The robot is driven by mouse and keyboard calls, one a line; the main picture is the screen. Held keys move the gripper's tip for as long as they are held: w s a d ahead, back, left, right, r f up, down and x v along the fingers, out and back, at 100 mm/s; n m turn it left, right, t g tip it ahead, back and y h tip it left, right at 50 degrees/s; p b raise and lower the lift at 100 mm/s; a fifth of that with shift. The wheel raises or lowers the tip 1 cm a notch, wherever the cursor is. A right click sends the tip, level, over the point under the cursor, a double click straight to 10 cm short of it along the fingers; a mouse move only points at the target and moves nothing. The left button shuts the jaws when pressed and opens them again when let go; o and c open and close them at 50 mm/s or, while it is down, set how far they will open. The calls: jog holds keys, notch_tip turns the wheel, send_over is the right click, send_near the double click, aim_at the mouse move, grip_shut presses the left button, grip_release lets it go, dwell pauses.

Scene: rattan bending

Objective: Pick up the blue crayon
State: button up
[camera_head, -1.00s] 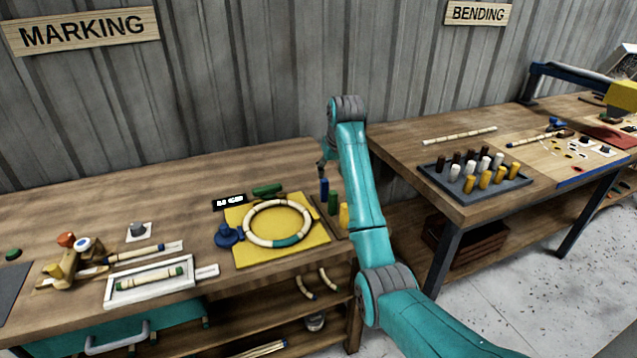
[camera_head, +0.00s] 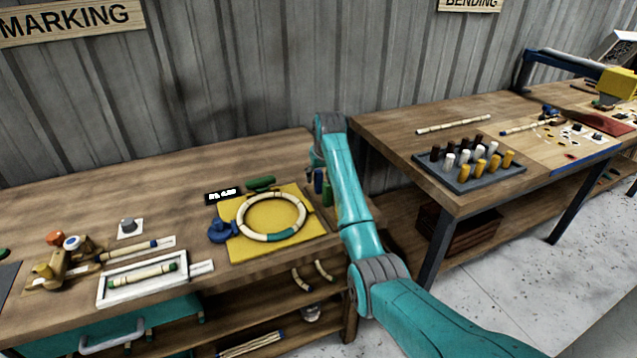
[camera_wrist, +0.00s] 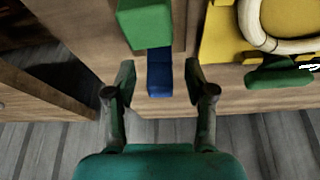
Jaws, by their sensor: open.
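The blue crayon (camera_wrist: 159,80) shows in the wrist view between the two fingers of my gripper (camera_wrist: 158,73), with a gap on each side. In the head view, the blue crayon (camera_head: 319,182) stands upright at the right end of the marking table, just below my gripper (camera_head: 312,165). My gripper is open and empty. The green crayon (camera_wrist: 145,24) is next to the blue one, beyond the fingertips in the wrist view. It also shows in the head view (camera_head: 327,196), partly covered by my arm.
A yellow board (camera_head: 240,246) with a rattan ring (camera_head: 248,233) lies left of the crayons. A green piece (camera_head: 261,183) lies behind it. A blue knobbed tool (camera_head: 222,231) is at its left. The bending table (camera_head: 400,140) stands to the right, across a gap.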

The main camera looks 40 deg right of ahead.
jog(key=shift+w+d+f, duration=0.1)
jog(key=shift+w+f, duration=0.15)
jog(key=shift+f, duration=0.4)
grip_shut()
notch_tip(320, 180, up, 10)
jog(key=shift+r, duration=0.1)
dwell(0.3)
